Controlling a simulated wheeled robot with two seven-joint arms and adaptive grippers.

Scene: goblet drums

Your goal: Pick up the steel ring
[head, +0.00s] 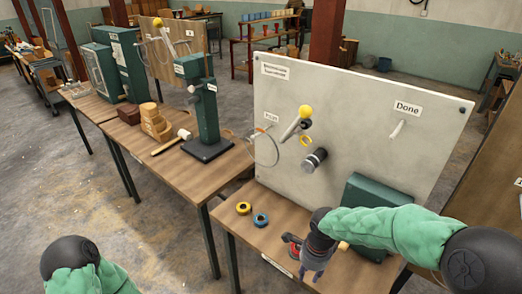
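A thin grey ring (264,149), which looks like the steel ring, hangs at the left edge of the upright pale board (365,125), below a small label. My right gripper (308,268) is low over the front of the near table, below and to the right of the ring and well apart from it. It points down, and its fingers are too small and dark to tell whether they are open or shut. My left gripper is out of view; only part of my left arm shows at the bottom left.
Yellow (243,208) and blue (261,220) tape rolls lie on the near table (285,212). A yellow-knobbed lever (297,122) and a dark cylinder (314,160) stick out from the board. A green box (368,204) stands at its foot. A green press (207,110) stands on the left table.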

